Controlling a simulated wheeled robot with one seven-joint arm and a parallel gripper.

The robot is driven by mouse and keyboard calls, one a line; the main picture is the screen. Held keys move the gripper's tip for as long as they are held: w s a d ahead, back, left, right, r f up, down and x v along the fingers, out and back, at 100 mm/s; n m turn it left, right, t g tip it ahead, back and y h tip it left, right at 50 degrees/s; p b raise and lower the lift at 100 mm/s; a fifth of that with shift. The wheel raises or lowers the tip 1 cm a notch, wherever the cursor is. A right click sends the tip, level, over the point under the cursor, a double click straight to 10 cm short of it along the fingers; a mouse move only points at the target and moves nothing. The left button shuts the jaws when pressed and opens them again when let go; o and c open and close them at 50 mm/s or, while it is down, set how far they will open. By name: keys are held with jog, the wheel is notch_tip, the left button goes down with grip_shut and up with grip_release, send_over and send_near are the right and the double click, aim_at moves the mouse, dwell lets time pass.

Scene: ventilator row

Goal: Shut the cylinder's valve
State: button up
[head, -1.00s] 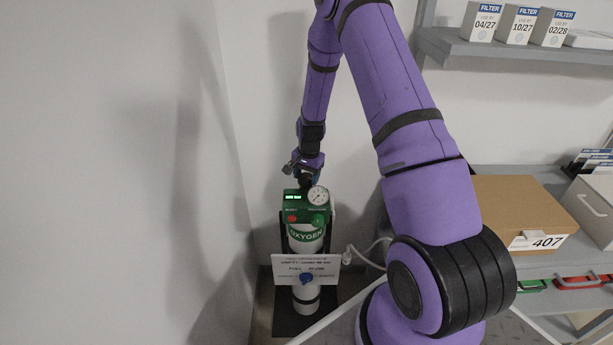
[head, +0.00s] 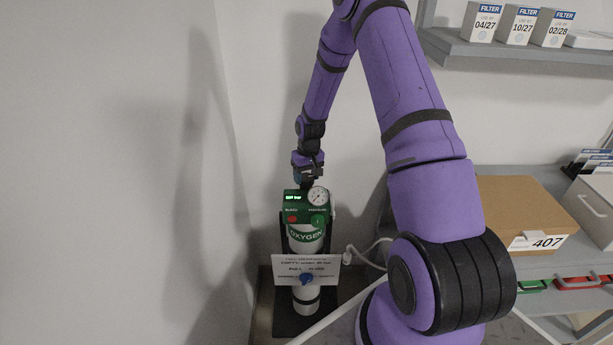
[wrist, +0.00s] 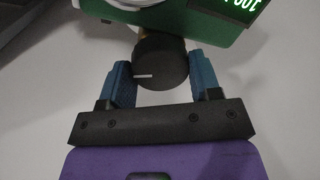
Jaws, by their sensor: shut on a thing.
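The white oxygen cylinder (head: 305,246) stands upright in the corner, with a green head unit (head: 305,212) on top. The head unit carries a lit green display (head: 292,197) and a round white gauge (head: 318,196). In the wrist view, the black valve knob (wrist: 160,62) has a white line on its face, lying about level and pointing left. My gripper (wrist: 161,72) is shut on the knob, one blue finger on each side. In the head view, my gripper (head: 307,180) is above the head unit and hides the knob.
A white sign (head: 306,268) hangs in front of the cylinder, and a pale hose (head: 368,248) runs to its right. Walls stand close behind and left. A shelf with a cardboard box (head: 525,212) is at right; filter boxes (head: 520,25) stand on the upper shelf.

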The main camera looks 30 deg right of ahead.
aim_at(305, 175)
jog(key=n, duration=0.7)
jog(key=shift+w, duration=0.1)
jog(key=n, duration=0.4)
jog(key=shift+g, duration=0.3)
jog(key=shift+n, duration=1.9)
jog(key=shift+h, duration=0.3)
jog(key=o, duration=0.9)
jog(key=shift+r, duration=0.1)
jog(key=r, duration=1)
jog(key=shift+w+d+r, duration=0.1)
jog(key=shift+w+r, duration=0.2)
jog(key=shift+w, duration=0.05)
